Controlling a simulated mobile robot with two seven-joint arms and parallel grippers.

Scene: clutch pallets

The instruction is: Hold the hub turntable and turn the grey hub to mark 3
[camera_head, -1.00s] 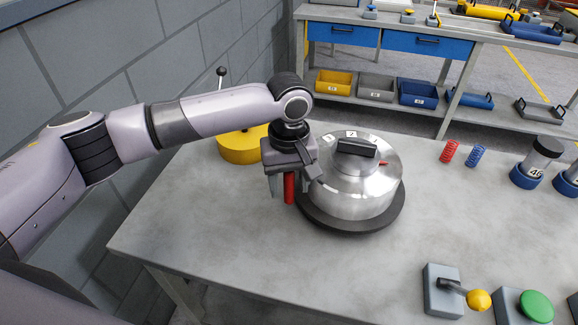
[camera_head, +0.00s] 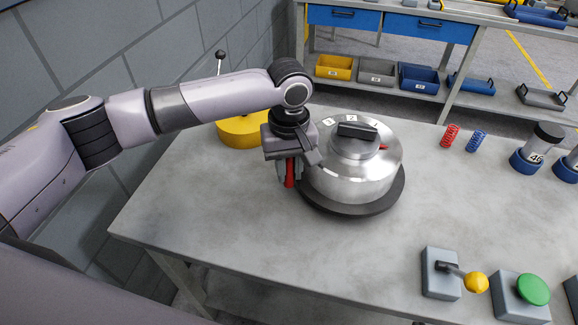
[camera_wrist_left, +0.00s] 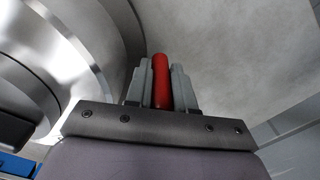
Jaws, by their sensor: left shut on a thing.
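The grey hub (camera_head: 350,183) is a shiny metal drum with a black grip bar (camera_head: 357,131) on top and a small red pointer (camera_head: 383,146) at its upper right. It sits on the dark round turntable (camera_head: 382,203). Numbered tiles, one reading 2 (camera_head: 351,118), show behind the hub's top. My left gripper (camera_head: 289,176) is at the turntable's left side, shut on an upright red handle (camera_head: 290,173). The wrist view shows the red handle (camera_wrist_left: 161,80) between both grey fingers, beside the hub (camera_wrist_left: 75,50). My right gripper is out of view.
A yellow round part (camera_head: 240,132) stands behind my left arm. Red (camera_head: 450,135) and blue (camera_head: 477,140) springs lie to the right.

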